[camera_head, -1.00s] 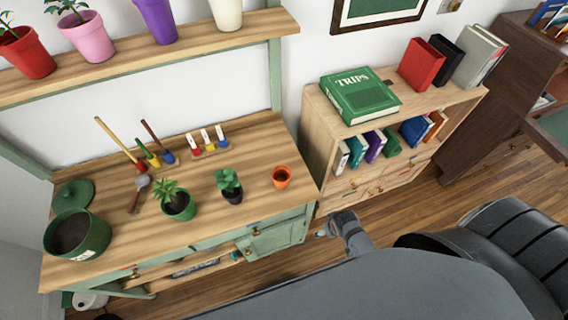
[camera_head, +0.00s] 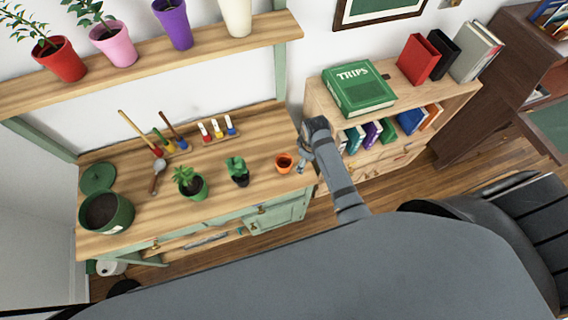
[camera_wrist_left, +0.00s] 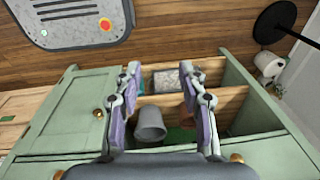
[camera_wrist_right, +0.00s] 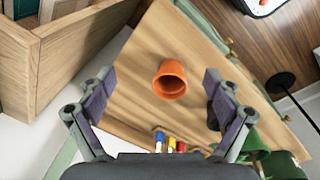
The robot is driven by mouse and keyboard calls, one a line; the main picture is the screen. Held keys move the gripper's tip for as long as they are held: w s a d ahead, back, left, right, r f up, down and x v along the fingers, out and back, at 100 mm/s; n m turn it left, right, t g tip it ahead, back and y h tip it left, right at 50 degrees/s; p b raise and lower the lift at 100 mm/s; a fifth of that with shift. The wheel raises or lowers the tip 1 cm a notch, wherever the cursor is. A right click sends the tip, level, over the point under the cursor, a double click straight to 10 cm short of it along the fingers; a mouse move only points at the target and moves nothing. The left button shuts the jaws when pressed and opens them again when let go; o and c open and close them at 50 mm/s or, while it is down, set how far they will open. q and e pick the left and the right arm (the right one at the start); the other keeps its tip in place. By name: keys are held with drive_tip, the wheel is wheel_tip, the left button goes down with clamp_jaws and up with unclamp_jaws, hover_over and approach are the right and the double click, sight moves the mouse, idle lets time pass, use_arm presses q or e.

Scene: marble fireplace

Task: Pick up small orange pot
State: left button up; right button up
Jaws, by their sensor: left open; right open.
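The small orange pot (camera_head: 284,161) stands upright near the right end of the wooden bench top (camera_head: 215,199). In the right wrist view the orange pot (camera_wrist_right: 170,84) lies between the two spread fingers, with clear gaps on both sides. My right gripper (camera_head: 302,164) is open and empty, just right of the pot in the head view; it fills the sides of its wrist view (camera_wrist_right: 158,88). My left gripper (camera_wrist_left: 161,70) is open and empty, facing the green cabinet's open compartments. It is not seen in the head view.
A dark pot plant (camera_head: 238,172) and a green pot plant (camera_head: 190,184) stand left of the orange pot. A bookcase (camera_head: 400,165) is close on the right. A grey cup (camera_wrist_left: 149,124) sits in the cabinet.

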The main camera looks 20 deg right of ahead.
drive_tip(key=w+a+f+n+g, duration=0.1)
drive_tip(key=w+a+f+n, duration=0.2)
drive_tip(key=w+a+n, duration=0.3)
drive_tip(key=b, duration=0.4)
approach(284, 164)
drive_tip(key=shift+s+a+f, duration=0.1)
drive_tip(key=shift+s+f, duration=0.45)
drive_tip(key=shift+s, duration=0.15)
drive_tip(key=shift+f+b, duration=0.1)
drive_tip(key=shift+b, duration=0.2)
use_arm(q)
drive_tip(key=f, duration=0.4)
drive_tip(key=shift+w+a+f, duration=0.1)
drive_tip(key=shift+w+f, duration=0.05)
drive_tip(key=shift+w, duration=0.25)
use_arm(e)
drive_tip(key=shift+w, duration=0.1)
wheel_tip(284, 164, down, 5)
drive_tip(key=b, duration=0.6)
drive_tip(key=shift+f, duration=0.15)
use_arm(q)
wheel_tip(284, 164, down, 6)
use_arm(e)
drive_tip(key=shift+r, duration=0.2)
use_arm(q)
drive_tip(key=shift+f, duration=0.1)
use_arm(e)
drive_tip(key=shift+c, duration=0.3)
drive_tip(key=c, duration=1.2)
